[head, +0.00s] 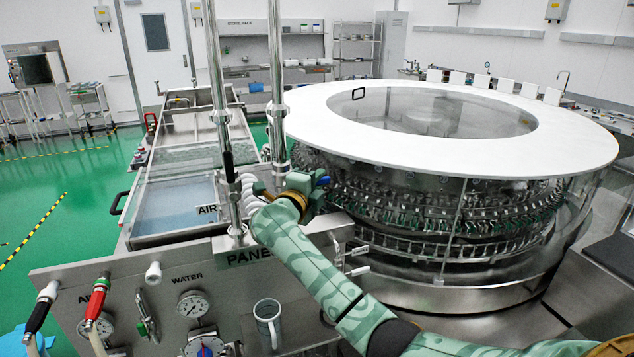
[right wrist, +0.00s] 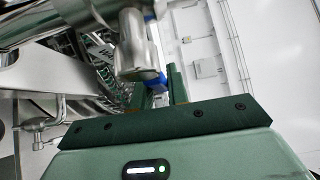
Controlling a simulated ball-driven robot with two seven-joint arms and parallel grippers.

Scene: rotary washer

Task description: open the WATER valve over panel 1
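A blue valve handle (head: 322,180) shows at the lower end of the right-hand vertical pipe (head: 277,100). An AIR label (head: 207,209) is by the left-hand pipe (head: 222,100). My right gripper (head: 312,192) is at the blue handle, its arm crossing over the panel top. In the right wrist view the blue handle (right wrist: 157,80) shows between the two green fingers, below a metal fitting (right wrist: 133,45). Whether they grip it is unclear. My left gripper is not in view.
The PANEL sign (head: 243,258) is partly behind my arm. Gauges and red and black hose handles (head: 97,300) are at left. The large rotary washer (head: 440,190) is close on the right.

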